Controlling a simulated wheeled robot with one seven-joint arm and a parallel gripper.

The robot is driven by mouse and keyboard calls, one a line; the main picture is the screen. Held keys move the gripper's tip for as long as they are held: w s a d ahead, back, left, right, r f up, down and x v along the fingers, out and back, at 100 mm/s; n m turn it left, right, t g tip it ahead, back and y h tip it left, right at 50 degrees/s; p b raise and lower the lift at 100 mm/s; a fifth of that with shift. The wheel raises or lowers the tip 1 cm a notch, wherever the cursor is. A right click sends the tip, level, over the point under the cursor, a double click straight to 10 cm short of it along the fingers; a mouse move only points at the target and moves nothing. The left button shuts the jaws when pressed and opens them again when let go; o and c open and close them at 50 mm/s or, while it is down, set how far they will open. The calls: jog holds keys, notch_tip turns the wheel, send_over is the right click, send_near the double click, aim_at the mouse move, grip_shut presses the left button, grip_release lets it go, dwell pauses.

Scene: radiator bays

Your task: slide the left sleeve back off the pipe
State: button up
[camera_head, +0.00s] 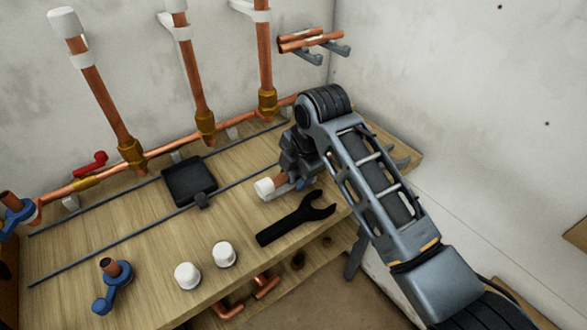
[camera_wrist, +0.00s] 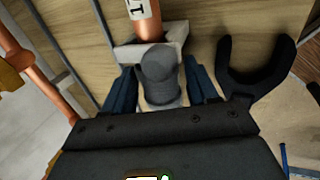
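A grey, rounded sleeve-like piece (camera_wrist: 161,80) sits between the fingers of my gripper in the wrist view. It is in line with a copper pipe (camera_wrist: 149,28) carrying a white printed label, at a pale grey bracket. My gripper (camera_wrist: 162,95) has its blue fingers spread on both sides of the grey piece, with narrow gaps showing. In the head view my gripper (camera_head: 291,184) is low over the bench, beside a short copper piece with a white end (camera_head: 265,188). The arm partly hides this spot. The left upright pipe (camera_head: 106,105) has a white top (camera_head: 66,24).
A black wrench (camera_head: 297,217) lies close to my gripper. White caps (camera_head: 187,275) and a blue valve piece (camera_head: 112,283) stand on the bench. A black tray (camera_head: 189,181) and a copper manifold run behind. Copper pieces rest on a wall bracket (camera_head: 313,41). The middle front of the bench is partly free.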

jog(key=c, duration=0.6)
jog(key=shift+s+a+p, duration=0.6)
jog(key=shift+s+a, duration=0.2)
jog(key=shift+a, duration=0.3)
jog(key=o, duration=0.8)
jog(key=p+v, duration=0.7)
jog(key=shift+d, duration=0.1)
